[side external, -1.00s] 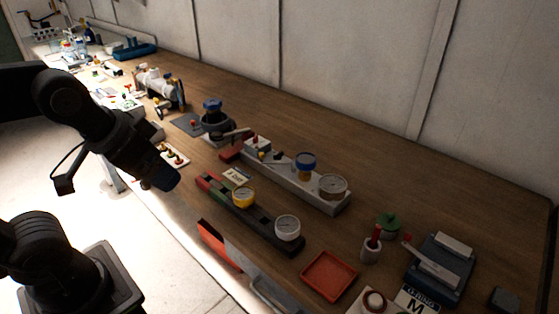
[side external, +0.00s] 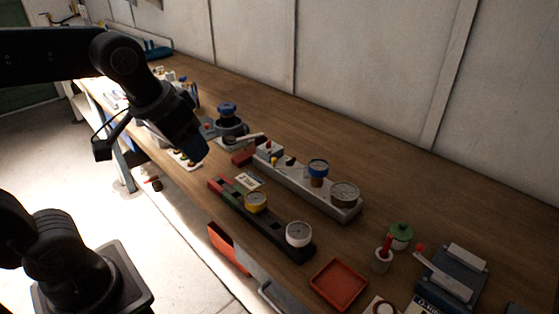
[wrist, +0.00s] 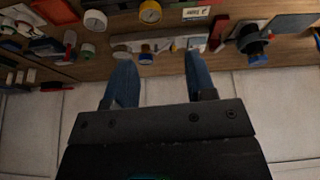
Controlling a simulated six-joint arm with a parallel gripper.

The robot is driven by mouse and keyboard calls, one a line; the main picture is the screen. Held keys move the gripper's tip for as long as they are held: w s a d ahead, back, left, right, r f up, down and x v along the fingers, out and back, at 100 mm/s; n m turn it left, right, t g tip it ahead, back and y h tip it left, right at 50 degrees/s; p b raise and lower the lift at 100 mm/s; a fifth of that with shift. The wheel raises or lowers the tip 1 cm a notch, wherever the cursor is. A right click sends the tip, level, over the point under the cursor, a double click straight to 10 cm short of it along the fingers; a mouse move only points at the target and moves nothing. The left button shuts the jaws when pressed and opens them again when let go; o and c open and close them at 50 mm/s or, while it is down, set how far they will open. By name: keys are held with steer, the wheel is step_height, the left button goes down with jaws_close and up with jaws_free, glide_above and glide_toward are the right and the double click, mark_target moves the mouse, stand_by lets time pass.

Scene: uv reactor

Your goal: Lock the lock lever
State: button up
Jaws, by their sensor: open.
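I cannot tell for certain which part is the lock lever. A dark pot with a blue top (side external: 227,115) stands mid-bench, with a grey arm-like bar (side external: 243,140) beside it. It also shows in the wrist view (wrist: 252,44). A blue-grey device (side external: 455,278) at the right carries a pale lever with a red knob (side external: 440,272). My gripper (side external: 198,150) hangs over the bench's front side, left of the pot in the picture. In the wrist view my gripper (wrist: 160,58) has its blue fingers apart, with nothing between them.
A grey rail (side external: 300,185) with a blue-capped part and a gauge stands mid-bench. A dark rail (side external: 275,232) with yellow and white gauges lies in front. A red tray (side external: 338,286) and a green-lidded jar (side external: 400,236) are at the right. The bench's back is mostly clear.

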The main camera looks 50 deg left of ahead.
steer(key=w, duration=0.3)
steer(key=w+r+n+g, duration=0.1)
steer(key=w, duration=0.2)
steer(key=w+a+r+g, duration=0.1)
steer(key=w, duration=0.3)
steer(key=shift+w+n, duration=0.1)
steer(key=shift+n, duration=0.2)
steer(key=shift+c, duration=0.7)
steer(key=n+g, duration=0.2)
steer(key=g, duration=0.1)
glide_toward(274, 158)
step_height(274, 158, down, 10)
steer(key=shift+f, duration=0.1)
steer(key=shift+c, duration=0.5)
jaws_close()
